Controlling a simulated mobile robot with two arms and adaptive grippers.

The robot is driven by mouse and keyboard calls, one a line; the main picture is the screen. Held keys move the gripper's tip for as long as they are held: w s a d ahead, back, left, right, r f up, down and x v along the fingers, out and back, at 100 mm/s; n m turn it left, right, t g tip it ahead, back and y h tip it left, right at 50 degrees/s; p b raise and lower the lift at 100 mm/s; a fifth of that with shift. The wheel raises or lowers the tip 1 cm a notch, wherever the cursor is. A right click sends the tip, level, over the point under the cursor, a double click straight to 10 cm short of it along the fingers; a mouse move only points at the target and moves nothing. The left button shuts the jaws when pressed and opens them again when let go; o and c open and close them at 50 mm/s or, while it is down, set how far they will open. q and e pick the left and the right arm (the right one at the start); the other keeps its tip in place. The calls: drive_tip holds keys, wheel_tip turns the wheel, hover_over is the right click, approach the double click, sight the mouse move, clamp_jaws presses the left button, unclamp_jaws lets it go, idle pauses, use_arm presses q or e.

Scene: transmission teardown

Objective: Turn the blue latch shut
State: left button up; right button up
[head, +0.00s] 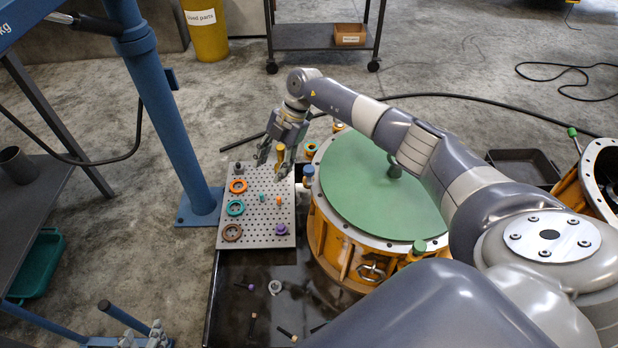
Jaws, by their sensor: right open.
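The blue latch (308,171) is a small blue-topped knob on the left rim of the yellow round housing (353,262). Whether it stands open or shut is too small to tell. My right gripper (274,163) is open, pointing down over the back of the pegboard, a little left of the blue latch and apart from it. A yellow peg-like piece (280,153) shows by its fingers; I cannot tell whether it is between or behind them. My left gripper is not in view.
The pegboard (265,215) holds coloured rings. Loose bolts lie on the dark tray (230,315). A blue post (170,115) stands left.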

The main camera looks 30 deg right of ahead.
drive_tip(key=d+r+m+h+b, duration=0.25)
drive_tip(key=d+h, duration=0.25)
drive_tip(key=d, duration=0.6)
drive_tip(key=b, duration=0.2)
hover_over(309, 168)
drive_tip(key=shift+n+g, duration=0.3)
drive_tip(key=shift+n, duration=0.05)
wheel_tip(309, 168, down, 5)
drive_tip(key=shift+s+r, duration=0.1)
wheel_tip(309, 168, down, 4)
drive_tip(key=shift+f+b, duration=0.1)
drive_tip(key=shift+b, duration=0.35)
drive_tip(key=shift+f, duration=0.35)
use_arm(q)
drive_tip(key=w+d+r+t+h, duration=0.1)
drive_tip(key=r+t, duration=0.3)
drive_tip(key=r, duration=0.5)
drive_tip(key=w+d+r+t+h, duration=0.2)
drive_tip(key=w+r+t, duration=0.2)
drive_tip(key=r, duration=0.6)
drive_tip(key=shift+w+d+t, duration=0.25)
drive_tip(key=shift+w+t, duration=0.05)
drive_tip(key=shift+t, duration=0.4)
use_arm(e)
drive_tip(key=c, duration=1.1)
